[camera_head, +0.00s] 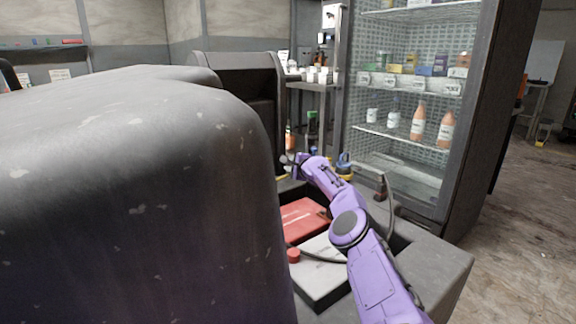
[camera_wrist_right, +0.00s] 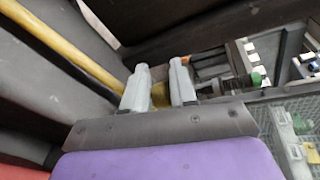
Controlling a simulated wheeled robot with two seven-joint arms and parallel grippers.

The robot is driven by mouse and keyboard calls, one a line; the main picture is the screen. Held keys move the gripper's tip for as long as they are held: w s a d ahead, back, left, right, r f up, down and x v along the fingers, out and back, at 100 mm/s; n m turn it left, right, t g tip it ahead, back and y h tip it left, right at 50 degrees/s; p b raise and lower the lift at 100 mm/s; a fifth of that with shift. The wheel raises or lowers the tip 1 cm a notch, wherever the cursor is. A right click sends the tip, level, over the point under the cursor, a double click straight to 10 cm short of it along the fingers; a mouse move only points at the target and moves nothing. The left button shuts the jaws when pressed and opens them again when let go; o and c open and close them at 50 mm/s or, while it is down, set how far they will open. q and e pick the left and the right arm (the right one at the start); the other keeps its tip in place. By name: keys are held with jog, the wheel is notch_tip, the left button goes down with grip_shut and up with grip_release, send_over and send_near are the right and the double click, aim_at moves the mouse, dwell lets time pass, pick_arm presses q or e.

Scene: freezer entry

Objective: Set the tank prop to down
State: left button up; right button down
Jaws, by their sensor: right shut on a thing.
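The tank prop (camera_wrist_right: 62,46) is a yellow rod that runs diagonally through the upper left of the right wrist view, against dark grey panels. My right gripper (camera_wrist_right: 159,88) has its two grey fingers close together around a short yellow piece, which looks like part of the prop. In the head view, my right gripper (camera_head: 292,160) is at the far end of my purple arm, beside the raised dark lid, and is small there. Little of the prop can be made out in that view. My left gripper is not in view.
A large worn grey body (camera_head: 130,170) fills the left of the head view. Below my arm, an open bay holds a red box (camera_head: 303,218) and a white box (camera_head: 322,268) with a red cap. A glass-fronted fridge (camera_head: 410,110) with bottles stands behind. Open floor lies at right.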

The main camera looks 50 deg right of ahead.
jog(key=c, duration=1.3)
grip_release()
jog(key=shift+s+d+r+h, duration=0.3)
jog(key=shift+s+d+r, duration=0.2)
jog(key=shift+d, duration=0.25)
jog(key=shift+o, duration=0.7)
jog(key=shift+w+d+f, duration=0.1)
jog(key=shift+f, duration=0.15)
jog(key=shift+r, duration=0.35)
jog(key=shift+s+a, duration=0.4)
jog(key=shift+s, duration=0.2)
jog(key=a+p+v, duration=0.1)
jog(key=p+v, duration=0.7)
jog(key=shift+s+f, duration=0.2)
jog(key=shift+f, duration=0.1)
